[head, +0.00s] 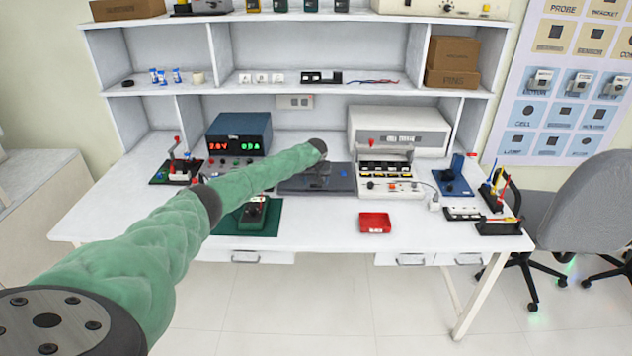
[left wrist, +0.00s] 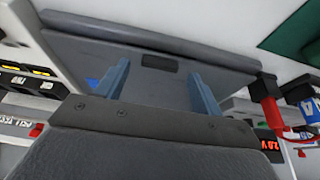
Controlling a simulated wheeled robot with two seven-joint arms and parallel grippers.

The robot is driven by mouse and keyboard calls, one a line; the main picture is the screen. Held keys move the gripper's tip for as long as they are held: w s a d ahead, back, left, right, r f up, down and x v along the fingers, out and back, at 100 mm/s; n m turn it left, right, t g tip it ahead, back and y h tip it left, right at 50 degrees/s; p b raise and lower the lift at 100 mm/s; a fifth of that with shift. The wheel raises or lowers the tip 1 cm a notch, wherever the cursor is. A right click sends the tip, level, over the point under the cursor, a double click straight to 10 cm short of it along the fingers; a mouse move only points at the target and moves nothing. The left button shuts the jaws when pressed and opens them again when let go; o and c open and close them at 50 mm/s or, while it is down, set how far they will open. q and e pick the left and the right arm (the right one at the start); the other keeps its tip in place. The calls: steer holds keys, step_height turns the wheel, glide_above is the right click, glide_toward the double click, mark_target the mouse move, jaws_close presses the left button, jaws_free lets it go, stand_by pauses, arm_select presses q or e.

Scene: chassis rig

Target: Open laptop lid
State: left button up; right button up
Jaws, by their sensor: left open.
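The laptop is a flat dark grey slab (head: 298,184) on the middle of the white bench, and its lid looks closed in the head view. My left arm reaches over it from the left, and the left gripper (head: 320,172) is at the laptop, partly hidden by my own wrist. In the left wrist view the laptop's grey surface (left wrist: 150,62) lies beyond the two blue-grey fingers, with a rounded dark edge along its far side. The left gripper (left wrist: 162,84) is open, with nothing between its fingers. Contact with the laptop cannot be told. My right gripper does not show.
A power supply (head: 239,133) stands behind the laptop at left, and a white instrument (head: 398,130) at right. A switch panel (head: 390,182) is close to the laptop's right. A green mat (head: 240,226) and a red tray (head: 375,222) lie in front. Bare bench lies between these two.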

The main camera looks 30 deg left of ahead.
arm_select(q)
steer(key=shift+x, duration=0.85)
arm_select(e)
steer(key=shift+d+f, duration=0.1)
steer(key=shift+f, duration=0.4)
